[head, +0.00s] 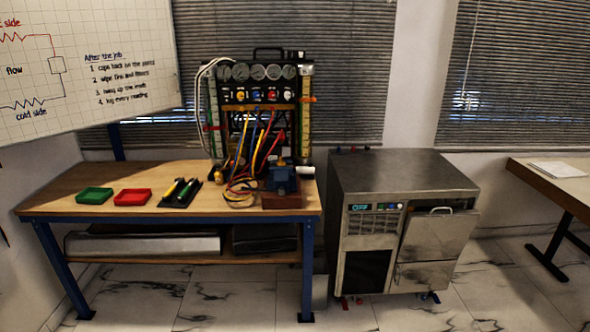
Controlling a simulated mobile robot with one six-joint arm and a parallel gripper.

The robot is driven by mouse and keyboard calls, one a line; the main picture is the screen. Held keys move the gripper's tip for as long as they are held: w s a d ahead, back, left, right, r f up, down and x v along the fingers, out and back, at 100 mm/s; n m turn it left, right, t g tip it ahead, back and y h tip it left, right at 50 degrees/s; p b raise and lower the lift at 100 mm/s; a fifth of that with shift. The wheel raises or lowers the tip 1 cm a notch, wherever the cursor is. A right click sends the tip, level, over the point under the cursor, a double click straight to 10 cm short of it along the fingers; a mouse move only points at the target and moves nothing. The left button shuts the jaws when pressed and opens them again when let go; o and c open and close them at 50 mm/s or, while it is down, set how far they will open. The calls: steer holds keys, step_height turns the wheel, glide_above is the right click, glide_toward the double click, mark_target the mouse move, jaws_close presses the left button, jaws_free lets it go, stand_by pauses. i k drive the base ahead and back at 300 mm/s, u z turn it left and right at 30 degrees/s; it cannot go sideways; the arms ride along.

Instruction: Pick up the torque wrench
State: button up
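A black tray or mat (166,204) lies on the wooden workbench (65,200), right of a red tray. Several slim tools (184,190) lie on it, with dark, green and yellowish parts. They are small in the head view, and I cannot tell for sure which of them is the torque wrench. My gripper is not in view.
A green tray (94,195) and a red tray (132,197) sit left of the tools. Right of them stand a gauge rig (258,85) with hanging coloured hoses and a blue vise-like block (281,180). A steel machine (400,180) stands right of the bench. The floor in front looks clear.

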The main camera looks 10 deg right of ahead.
mark_target(178, 179)
steer(key=u, duration=0.15)
steer(key=i, duration=0.95)
steer(key=z, duration=0.1)
steer(key=k, duration=0.65)
steer(key=u, duration=0.4)
steer(key=i, duration=0.8)
steer(key=u, duration=0.15)
